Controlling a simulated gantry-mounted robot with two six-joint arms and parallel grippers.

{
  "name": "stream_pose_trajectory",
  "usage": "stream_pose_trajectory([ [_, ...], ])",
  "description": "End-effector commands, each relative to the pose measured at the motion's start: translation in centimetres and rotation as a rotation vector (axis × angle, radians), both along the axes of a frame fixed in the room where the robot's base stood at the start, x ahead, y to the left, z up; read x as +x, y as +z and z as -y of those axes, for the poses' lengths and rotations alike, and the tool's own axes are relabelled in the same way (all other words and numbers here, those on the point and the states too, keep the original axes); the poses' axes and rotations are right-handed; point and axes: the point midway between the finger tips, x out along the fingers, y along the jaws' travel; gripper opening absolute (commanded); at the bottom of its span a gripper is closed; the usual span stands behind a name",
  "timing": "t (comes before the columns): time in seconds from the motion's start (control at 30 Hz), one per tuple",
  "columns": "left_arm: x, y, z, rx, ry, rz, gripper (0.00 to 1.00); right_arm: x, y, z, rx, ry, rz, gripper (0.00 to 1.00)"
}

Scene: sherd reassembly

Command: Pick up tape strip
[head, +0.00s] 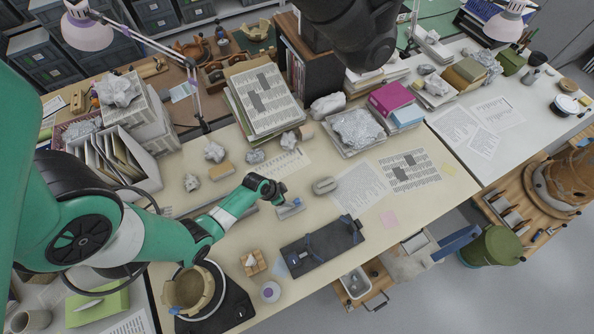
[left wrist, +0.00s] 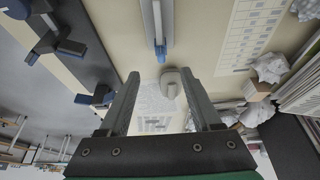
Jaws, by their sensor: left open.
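My left gripper (head: 276,190) is open and empty above the pale table. Its two dark fingers (left wrist: 165,95) spread apart in the left wrist view. A small grey holder with a blue part (head: 290,208) lies just below and right of the gripper in the head view. In the left wrist view, a long pale bar with a blue end (left wrist: 160,50) lies beyond the fingertips; it may be this holder. I cannot make out a separate tape strip on it. A grey rounded object (head: 325,185) sits to its right. My right gripper is not in view.
A dark stand with blue clamps (head: 322,246) lies in front on the table. A brown bowl-shaped sherd assembly (head: 188,290) stands at the front left, near a small wooden block (head: 253,262). Printed sheets (head: 360,188) lie to the right. Crumpled white lumps (head: 214,151) lie behind.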

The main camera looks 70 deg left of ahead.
Motion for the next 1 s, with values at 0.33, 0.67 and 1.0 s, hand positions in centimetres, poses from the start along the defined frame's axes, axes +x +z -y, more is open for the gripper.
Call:
stream_pose_trajectory([
  [0.33,1.7,-4.8,-0.3,0.003,-0.002,0.005,0.65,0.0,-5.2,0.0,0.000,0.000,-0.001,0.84],
  [0.67,2.7,-6.2,-0.5,0.003,-0.001,0.005,0.65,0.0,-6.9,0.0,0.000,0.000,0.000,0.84],
  [1.0,4.4,-10.9,-0.8,0.004,-0.002,0.004,0.65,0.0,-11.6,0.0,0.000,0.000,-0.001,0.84],
])
